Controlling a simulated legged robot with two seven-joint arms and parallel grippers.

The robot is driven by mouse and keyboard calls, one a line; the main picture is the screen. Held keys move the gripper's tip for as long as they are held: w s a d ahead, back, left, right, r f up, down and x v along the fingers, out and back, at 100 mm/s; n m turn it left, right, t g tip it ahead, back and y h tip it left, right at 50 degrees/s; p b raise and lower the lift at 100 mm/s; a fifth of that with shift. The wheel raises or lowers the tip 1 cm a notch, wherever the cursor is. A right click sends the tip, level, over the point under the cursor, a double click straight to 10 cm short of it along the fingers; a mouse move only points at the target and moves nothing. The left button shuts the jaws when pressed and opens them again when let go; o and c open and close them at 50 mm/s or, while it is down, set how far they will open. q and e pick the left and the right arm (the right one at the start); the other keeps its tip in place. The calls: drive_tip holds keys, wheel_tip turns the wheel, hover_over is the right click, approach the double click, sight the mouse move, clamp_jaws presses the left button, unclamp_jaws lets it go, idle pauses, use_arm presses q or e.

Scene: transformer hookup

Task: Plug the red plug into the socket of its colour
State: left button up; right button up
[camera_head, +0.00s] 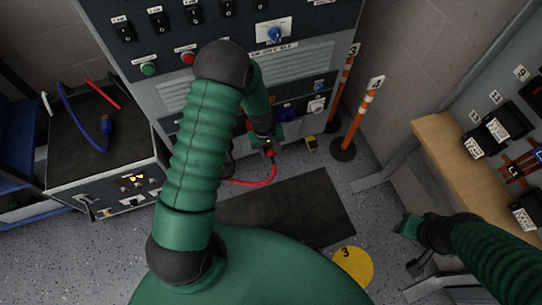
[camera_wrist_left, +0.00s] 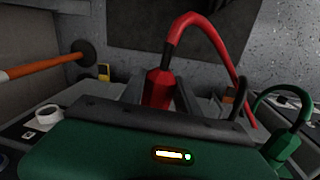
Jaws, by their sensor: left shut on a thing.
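My left gripper (camera_head: 267,142) is in front of the lower part of the grey cabinet, shut on the red plug (camera_head: 269,152). In the left wrist view the red plug (camera_wrist_left: 158,88) stands between the two fingers, its red cable arching up and to the right. Whether the plug touches any socket cannot be told. My right gripper (camera_head: 408,228) is low at the right, its jaws unclear.
Two orange-and-white posts (camera_head: 359,122) stand right of the cabinet. A cart (camera_head: 100,150) with blue and red cables is at the left, a wooden bench (camera_head: 450,165) at the right. A dark mat (camera_head: 310,210) lies in front.

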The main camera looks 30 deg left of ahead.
sight(268, 156)
use_arm(q)
drive_tip(key=shift+s+a+f+n, duration=0.1)
drive_tip(key=shift+s+f+n, duration=0.1)
drive_tip(key=shift+f, duration=0.4)
drive_tip(key=shift+s+a+f+n, duration=0.1)
drive_tip(key=shift+s+f+n, duration=0.1)
drive_tip(key=shift+f, duration=0.4)
drive_tip(key=shift+s+f, duration=0.1)
drive_tip(key=shift+f, duration=0.2)
drive_tip(key=shift+d+r, duration=0.15)
drive_tip(key=shift+d, duration=0.35)
drive_tip(key=shift+a, duration=0.3)
drive_tip(key=w+a, duration=0.3)
drive_tip(key=a, duration=0.1)
drive_tip(key=shift+w, duration=0.25)
drive_tip(key=shift+w+a+b, duration=0.2)
drive_tip(key=shift+a+b, duration=0.1)
use_arm(e)
drive_tip(key=shift+s+d+f, duration=0.1)
drive_tip(key=shift+d+f, duration=0.25)
drive_tip(key=shift+f, duration=0.05)
